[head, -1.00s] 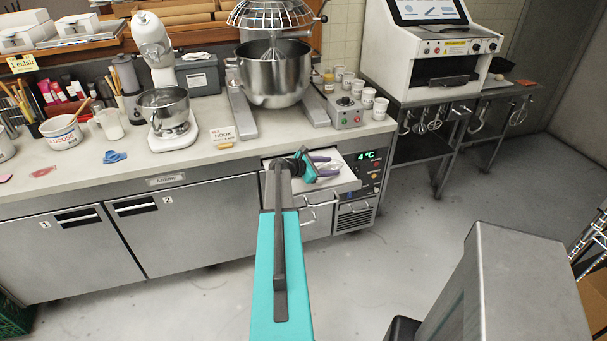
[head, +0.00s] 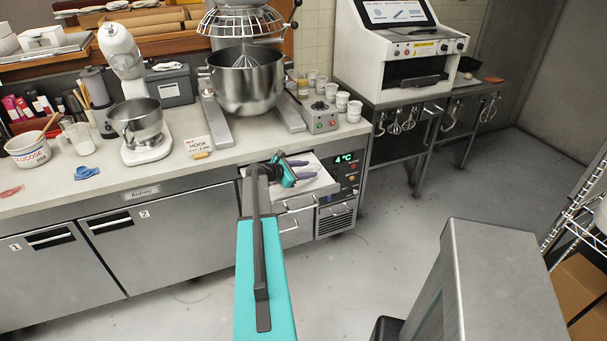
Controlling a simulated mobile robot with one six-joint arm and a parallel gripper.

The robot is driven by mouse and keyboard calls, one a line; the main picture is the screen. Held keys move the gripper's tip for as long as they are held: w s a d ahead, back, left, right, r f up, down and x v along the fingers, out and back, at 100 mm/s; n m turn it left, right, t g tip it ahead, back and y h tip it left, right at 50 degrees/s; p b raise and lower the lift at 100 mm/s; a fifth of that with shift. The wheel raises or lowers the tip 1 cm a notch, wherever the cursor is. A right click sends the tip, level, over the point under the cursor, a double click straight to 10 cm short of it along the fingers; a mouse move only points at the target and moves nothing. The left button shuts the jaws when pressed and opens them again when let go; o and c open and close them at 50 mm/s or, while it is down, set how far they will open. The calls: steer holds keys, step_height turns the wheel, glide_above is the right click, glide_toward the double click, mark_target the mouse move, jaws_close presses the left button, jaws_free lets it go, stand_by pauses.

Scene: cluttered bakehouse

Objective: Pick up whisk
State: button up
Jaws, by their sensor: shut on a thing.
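My gripper (head: 302,169) is over the open top drawer (head: 322,184) under the worktop. The whisk is mostly hidden there by the fingers and is too small to make out clearly. I cannot tell whether it still touches the drawer.
A large mixer bowl (head: 247,88) and a small stand mixer (head: 145,128) stand on the worktop (head: 180,173). A control panel (head: 346,175) adjoins the drawer. Several tools (head: 403,123) hang under the side table. The floor (head: 400,215) in front is clear.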

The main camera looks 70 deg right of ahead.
steer(key=shift+r+b, duration=0.3)
steer(key=shift+r, duration=0.4)
steer(key=shift+s+a+r+b, duration=0.2)
steer(key=shift+a+r+b, duration=0.15)
steer(key=shift+r, duration=0.35)
steer(key=s+a+b, duration=0.1)
steer(key=s+a, duration=0.1)
steer(key=a, duration=0.2)
steer(key=s+a+r+b, duration=0.1)
steer(key=s+a, duration=0.2)
steer(key=a, duration=0.2)
steer(key=s+a+b, duration=0.2)
steer(key=a, duration=0.2)
steer(key=shift+s+a+r, duration=0.15)
steer(key=shift+s+r, duration=0.05)
steer(key=shift+r, duration=0.05)
